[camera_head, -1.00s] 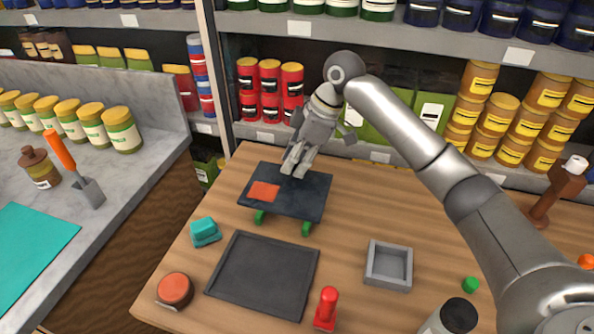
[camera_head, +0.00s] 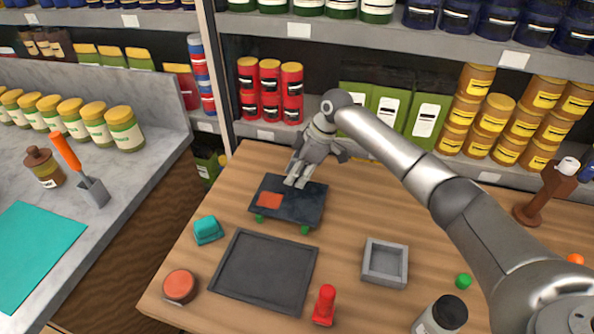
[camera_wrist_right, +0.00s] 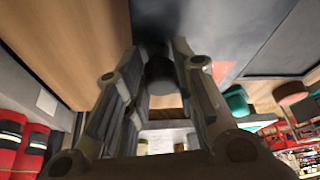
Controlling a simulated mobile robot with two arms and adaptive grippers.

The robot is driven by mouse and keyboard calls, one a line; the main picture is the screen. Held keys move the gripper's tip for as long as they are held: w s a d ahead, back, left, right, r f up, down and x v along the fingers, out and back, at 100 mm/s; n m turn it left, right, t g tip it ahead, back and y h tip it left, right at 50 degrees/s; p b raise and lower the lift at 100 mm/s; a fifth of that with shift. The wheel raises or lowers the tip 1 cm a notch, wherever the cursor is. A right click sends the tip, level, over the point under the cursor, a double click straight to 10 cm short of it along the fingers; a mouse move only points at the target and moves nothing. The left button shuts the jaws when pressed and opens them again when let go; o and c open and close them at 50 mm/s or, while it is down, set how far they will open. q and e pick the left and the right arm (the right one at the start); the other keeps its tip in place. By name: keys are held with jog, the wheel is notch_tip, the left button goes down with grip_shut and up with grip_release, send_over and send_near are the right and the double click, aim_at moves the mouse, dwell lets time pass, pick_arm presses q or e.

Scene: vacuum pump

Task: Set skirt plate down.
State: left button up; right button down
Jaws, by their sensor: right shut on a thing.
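The skirt plate, a flat dark plate (camera_head: 300,207) with an orange patch (camera_head: 269,200), is level low over the far left part of the wooden table. Green pieces (camera_head: 304,230) show under its front edge; whether the plate rests on them I cannot tell. My right gripper (camera_head: 297,179) points down at the plate's back edge and is shut on it. In the right wrist view the plate (camera_wrist_right: 185,22) is past the fingers (camera_wrist_right: 160,90), and the grip contact is partly hidden. My left gripper is not in view.
In front of the plate lie a dark tray (camera_head: 228,284), a teal block (camera_head: 207,230) and a round orange-red object (camera_head: 180,286). A grey square box (camera_head: 385,279) and a red stamp-like piece (camera_head: 325,305) stand nearer. Shelves (camera_head: 270,130) rise behind.

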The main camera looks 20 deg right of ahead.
jog(key=c, duration=1.6)
grip_release()
jog(key=shift+f, duration=0.1)
jog(key=o, duration=0.4)
jog(key=shift+r, duration=0.2)
jog(key=shift+d+r, duration=0.1)
jog(key=shift+r, duration=0.15)
jog(key=b+v, duration=0.2)
jog(key=v, duration=0.9)
jog(key=shift+s+d+r, duration=0.1)
jog(key=shift+r, duration=0.05)
